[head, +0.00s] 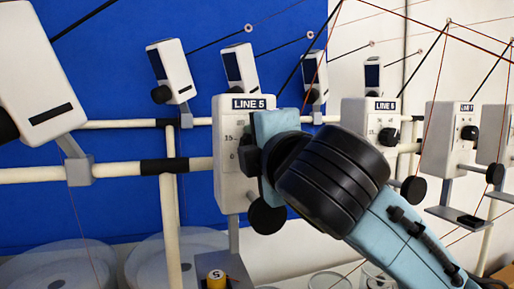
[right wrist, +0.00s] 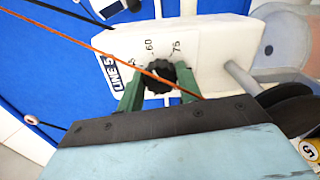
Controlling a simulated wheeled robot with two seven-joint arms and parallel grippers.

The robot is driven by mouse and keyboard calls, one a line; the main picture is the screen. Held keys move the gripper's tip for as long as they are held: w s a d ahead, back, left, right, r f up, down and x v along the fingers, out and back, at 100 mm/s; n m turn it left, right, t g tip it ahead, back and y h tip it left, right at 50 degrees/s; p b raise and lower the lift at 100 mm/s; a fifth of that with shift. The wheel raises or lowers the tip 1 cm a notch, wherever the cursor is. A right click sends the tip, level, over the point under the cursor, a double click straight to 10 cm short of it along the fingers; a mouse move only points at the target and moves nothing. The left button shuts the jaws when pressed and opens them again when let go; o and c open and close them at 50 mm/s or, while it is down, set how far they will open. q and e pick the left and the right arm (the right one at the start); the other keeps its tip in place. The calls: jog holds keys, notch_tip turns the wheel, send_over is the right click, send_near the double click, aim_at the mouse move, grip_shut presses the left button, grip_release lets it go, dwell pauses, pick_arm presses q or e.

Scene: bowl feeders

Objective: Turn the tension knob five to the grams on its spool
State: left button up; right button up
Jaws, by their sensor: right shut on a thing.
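The LINE 5 tension unit (head: 229,190) is a white box with a dial. Its black tension knob (right wrist: 160,75) shows in the right wrist view, with marks 60 and 75 above it; in the head view my arm hides it. My right gripper (right wrist: 159,88) has its two green fingers on either side of the knob, shut on it. An orange thread (right wrist: 110,52) crosses in front of the knob. The spool with a yellow top marked 5 (head: 216,280) stands below the unit; the grams on it cannot be read. My left gripper is not in view.
The LINE 6 unit (head: 366,118) and more white units stand to the right along a cream rail (head: 110,171). A round black disc (head: 267,217) sits under the LINE 5 unit. Threads run across the upper right. Clear bowls (head: 70,268) stand at lower left.

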jog(key=shift+m, duration=0.5)
jog(key=o, duration=1)
jog(key=shift+s+d, duration=0.15)
jog(key=shift+s, duration=0.35)
jog(key=b+v, duration=0.2)
jog(key=v, duration=1)
jog(key=shift+s+d, duration=0.15)
jog(key=shift+s, duration=0.05)
